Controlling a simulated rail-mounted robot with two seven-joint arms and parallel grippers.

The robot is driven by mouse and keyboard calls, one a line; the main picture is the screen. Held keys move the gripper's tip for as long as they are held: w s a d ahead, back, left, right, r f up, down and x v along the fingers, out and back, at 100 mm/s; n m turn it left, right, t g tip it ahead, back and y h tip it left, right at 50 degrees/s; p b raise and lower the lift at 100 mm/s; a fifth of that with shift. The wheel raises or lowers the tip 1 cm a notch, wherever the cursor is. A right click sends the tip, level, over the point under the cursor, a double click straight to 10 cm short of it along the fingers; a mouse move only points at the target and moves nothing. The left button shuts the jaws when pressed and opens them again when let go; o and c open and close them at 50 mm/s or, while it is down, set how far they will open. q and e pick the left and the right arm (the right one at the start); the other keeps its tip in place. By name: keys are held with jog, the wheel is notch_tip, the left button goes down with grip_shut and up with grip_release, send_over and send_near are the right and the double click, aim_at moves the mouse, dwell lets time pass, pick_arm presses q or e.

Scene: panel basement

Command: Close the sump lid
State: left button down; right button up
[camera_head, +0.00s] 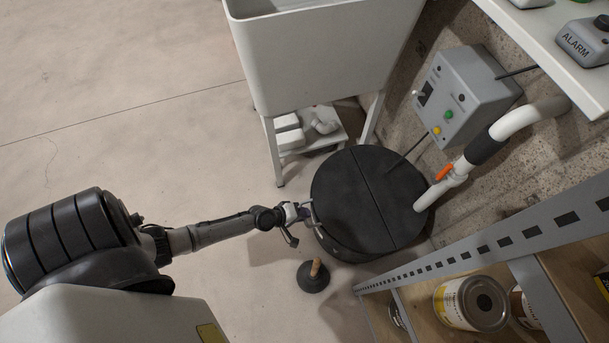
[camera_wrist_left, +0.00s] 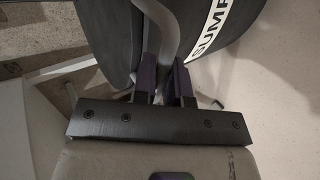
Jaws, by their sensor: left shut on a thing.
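The sump lid (camera_head: 348,201) is a black disc with a seam across it, lying over the round black sump basin (camera_head: 330,245). It looks flat or nearly flat; I cannot tell whether its near edge touches the rim. My left gripper (camera_head: 303,213) is at the lid's left edge, shut on the grey lid handle (camera_head: 315,214). In the left wrist view the handle (camera_wrist_left: 172,45) runs between the fingers of the gripper (camera_wrist_left: 164,82), beside the basin wall lettered SUMP (camera_wrist_left: 210,30). My right gripper is not in view.
A plunger (camera_head: 313,275) stands on the floor just below the basin. A white utility sink (camera_head: 320,60) is above, a white pipe with an orange valve (camera_head: 445,173) and a grey control box (camera_head: 465,95) to the right. A metal shelf with cans (camera_head: 470,302) is lower right. Floor at left is clear.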

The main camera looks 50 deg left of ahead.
pick_arm(q)
jog(key=c, duration=1.3)
grip_release()
jog(key=shift+s+a+f, duration=0.1)
jog(key=shift+s+f, duration=0.5)
jog(key=shift+s, duration=0.1)
jog(key=shift+o, duration=0.7)
jog(key=shift+s, duration=0.2)
jog(key=shift+r, duration=0.1)
jog(key=p+v, duration=0.4)
jog(key=v, duration=0.9)
jog(key=shift+r+p, duration=0.3)
jog(key=shift+r, duration=0.15)
